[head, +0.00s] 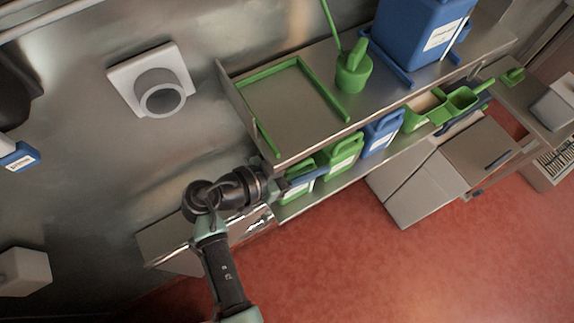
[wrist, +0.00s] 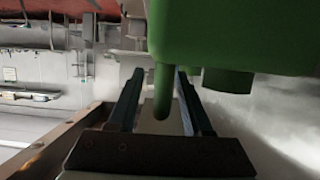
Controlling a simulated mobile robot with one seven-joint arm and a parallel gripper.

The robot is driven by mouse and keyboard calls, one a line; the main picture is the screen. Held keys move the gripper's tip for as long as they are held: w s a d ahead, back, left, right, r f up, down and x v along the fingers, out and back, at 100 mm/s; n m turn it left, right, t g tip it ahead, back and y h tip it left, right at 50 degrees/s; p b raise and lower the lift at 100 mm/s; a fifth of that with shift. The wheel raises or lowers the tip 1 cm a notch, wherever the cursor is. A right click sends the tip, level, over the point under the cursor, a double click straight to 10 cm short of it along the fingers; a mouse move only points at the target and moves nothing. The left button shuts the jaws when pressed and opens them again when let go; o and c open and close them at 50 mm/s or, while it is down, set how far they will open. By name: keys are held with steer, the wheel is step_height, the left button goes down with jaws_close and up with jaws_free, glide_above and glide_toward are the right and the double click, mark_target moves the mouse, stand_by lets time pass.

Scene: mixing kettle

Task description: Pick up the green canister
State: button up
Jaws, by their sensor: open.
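Two green canisters stand on the lower shelf in the head view, the left one (head: 301,180) and another (head: 343,153) to its right. My gripper (head: 279,186) is at the left end of that shelf, right by the left canister, and partly hides it. In the wrist view a green canister (wrist: 235,35) fills the upper right. A green bar that looks like its handle (wrist: 162,92) comes down between the two dark fingers of my gripper (wrist: 160,74). The fingers are apart, one on each side of the bar. Whether either touches it I cannot tell.
A blue canister (head: 382,133) and green scoops (head: 462,100) are farther right on the lower shelf. The upper shelf (head: 240,84), close above, holds a green frame (head: 290,66), a green pot (head: 353,72) and a big blue container (head: 410,35). Grey boxes (head: 420,188) stand below.

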jaws_close()
stand_by(1.4)
steer(key=shift+r, duration=0.15)
